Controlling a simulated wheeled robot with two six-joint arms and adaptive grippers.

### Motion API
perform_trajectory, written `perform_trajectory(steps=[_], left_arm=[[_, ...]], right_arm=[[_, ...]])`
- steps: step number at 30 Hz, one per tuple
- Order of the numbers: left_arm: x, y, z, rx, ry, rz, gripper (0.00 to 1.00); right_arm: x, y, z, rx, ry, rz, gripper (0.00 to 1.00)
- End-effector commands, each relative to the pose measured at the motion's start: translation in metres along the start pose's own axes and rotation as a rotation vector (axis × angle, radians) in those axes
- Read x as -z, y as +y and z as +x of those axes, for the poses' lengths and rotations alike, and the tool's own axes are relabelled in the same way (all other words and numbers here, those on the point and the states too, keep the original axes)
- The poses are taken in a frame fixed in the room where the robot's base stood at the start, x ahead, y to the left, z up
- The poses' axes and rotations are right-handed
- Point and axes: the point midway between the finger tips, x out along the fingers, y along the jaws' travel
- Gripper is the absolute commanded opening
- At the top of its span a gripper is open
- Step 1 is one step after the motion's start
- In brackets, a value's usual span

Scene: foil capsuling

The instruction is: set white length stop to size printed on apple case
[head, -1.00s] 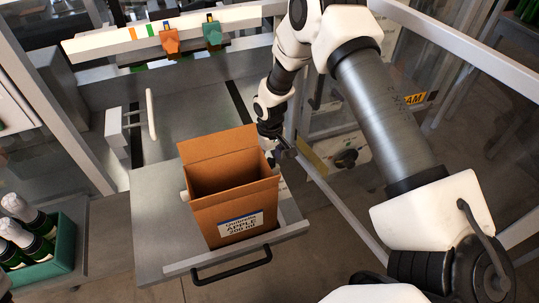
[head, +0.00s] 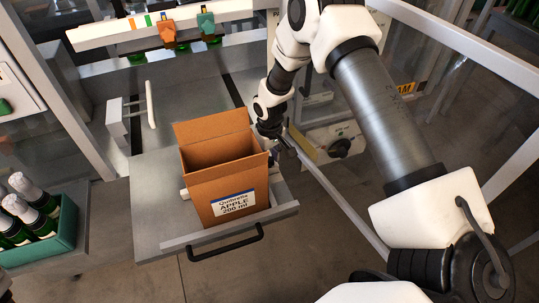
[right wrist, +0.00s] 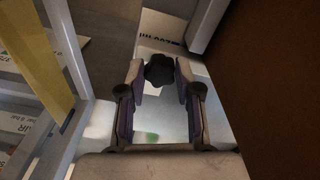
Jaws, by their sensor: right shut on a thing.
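The brown apple case (head: 222,180) stands open-topped on a pale sliding tray (head: 160,218); its label reads APPLE 200 ml. A white part (head: 184,193) shows at the case's left side, mostly hidden behind it; I cannot tell whether it is the length stop. My right gripper (head: 284,146) is low beside the case's right side. In the right wrist view it is shut on a black lobed knob (right wrist: 159,70), the case's brown wall close on the right. What the knob joins is hidden. My left gripper is out of view.
Orange (head: 167,34) and teal (head: 207,27) clamps hang on the white rail (head: 100,37) at the back. A white upright handle (head: 150,104) stands left. A green crate of bottles (head: 62,232) is at lower left. Metal frame bars run close right of my gripper.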

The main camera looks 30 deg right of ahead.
Motion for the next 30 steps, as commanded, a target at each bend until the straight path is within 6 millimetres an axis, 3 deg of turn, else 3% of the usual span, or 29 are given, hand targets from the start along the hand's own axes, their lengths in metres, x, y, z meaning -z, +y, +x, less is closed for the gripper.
perform_trajectory(steps=[7, 8, 9, 10, 22, 30], left_arm=[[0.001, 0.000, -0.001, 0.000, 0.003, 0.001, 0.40], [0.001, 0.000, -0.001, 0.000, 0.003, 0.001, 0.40], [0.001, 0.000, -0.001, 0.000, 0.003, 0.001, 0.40], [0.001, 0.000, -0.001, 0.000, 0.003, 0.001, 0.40], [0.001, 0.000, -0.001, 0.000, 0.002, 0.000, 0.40], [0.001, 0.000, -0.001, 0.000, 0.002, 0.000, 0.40]], right_arm=[[-0.002, -0.001, -0.003, 0.001, -0.008, 0.000, 0.00], [-0.002, -0.001, -0.002, 0.001, -0.007, 0.001, 0.41], [-0.002, -0.001, -0.002, 0.001, -0.007, 0.001, 0.55], [-0.002, -0.001, -0.002, 0.001, -0.007, 0.000, 0.59], [0.001, -0.001, -0.013, 0.001, -0.001, 0.000, 0.59], [0.001, -0.001, -0.077, 0.001, 0.001, 0.001, 0.59]])
